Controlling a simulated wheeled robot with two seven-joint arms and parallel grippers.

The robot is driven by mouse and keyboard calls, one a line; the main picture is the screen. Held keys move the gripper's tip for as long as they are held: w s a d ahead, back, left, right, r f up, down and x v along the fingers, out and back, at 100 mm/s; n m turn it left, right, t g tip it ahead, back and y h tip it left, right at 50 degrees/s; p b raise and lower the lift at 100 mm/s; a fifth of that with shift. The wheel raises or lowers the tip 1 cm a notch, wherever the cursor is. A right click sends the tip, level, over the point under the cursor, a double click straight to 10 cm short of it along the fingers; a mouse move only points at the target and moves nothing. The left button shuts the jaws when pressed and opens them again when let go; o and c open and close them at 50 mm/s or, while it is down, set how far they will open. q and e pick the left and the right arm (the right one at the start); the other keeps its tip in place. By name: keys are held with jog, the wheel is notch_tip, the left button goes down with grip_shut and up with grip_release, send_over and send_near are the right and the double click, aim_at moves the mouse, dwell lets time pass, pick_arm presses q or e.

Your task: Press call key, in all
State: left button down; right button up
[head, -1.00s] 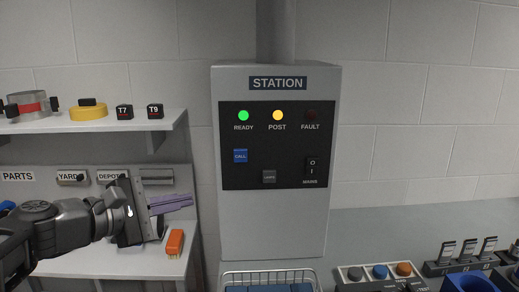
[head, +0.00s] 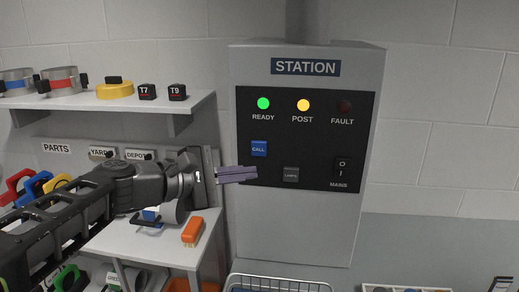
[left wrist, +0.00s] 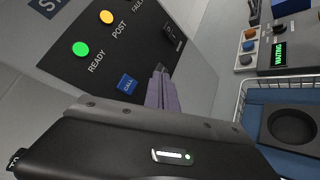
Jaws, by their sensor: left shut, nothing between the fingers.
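The blue CALL key (head: 259,148) sits on the black panel of the grey STATION cabinet (head: 290,225), below the lit green READY lamp (head: 263,104). The POST lamp (head: 303,105) is lit yellow and the FAULT lamp (head: 344,106) is dark. My left gripper (head: 256,174) is shut and empty, its purple fingers pointing right, just below the CALL key in the head view. In the left wrist view the CALL key (left wrist: 127,84) is left of the fingertips (left wrist: 160,72), apart from them in the picture. My right gripper is not in view.
A grey lamps key (head: 291,174) and a MAINS rocker switch (head: 341,168) are on the same panel. A shelf (head: 190,107) with rings and T7 and T9 blocks is at left. An orange brush (head: 193,231) lies on the lower ledge. A wire basket (head: 280,282) stands below the cabinet.

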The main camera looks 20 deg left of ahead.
aim_at(252, 154)
pick_arm(q)
jog(key=shift+w+a+p, duration=0.3)
jog(key=shift+w+a, duration=0.05)
jog(key=shift+w, duration=1)
jog(key=shift+w+a+p, duration=0.25)
jog(key=shift+w+a, duration=0.1)
jog(key=shift+w, duration=0.95)
jog(key=shift+w+a+p, duration=0.3)
jog(key=shift+w+a, duration=0.05)
jog(key=shift+w, duration=1)
jog(key=shift+w, duration=0.1)
jog(key=shift+w+a, duration=0.1)
jog(key=shift+w, duration=0.2)
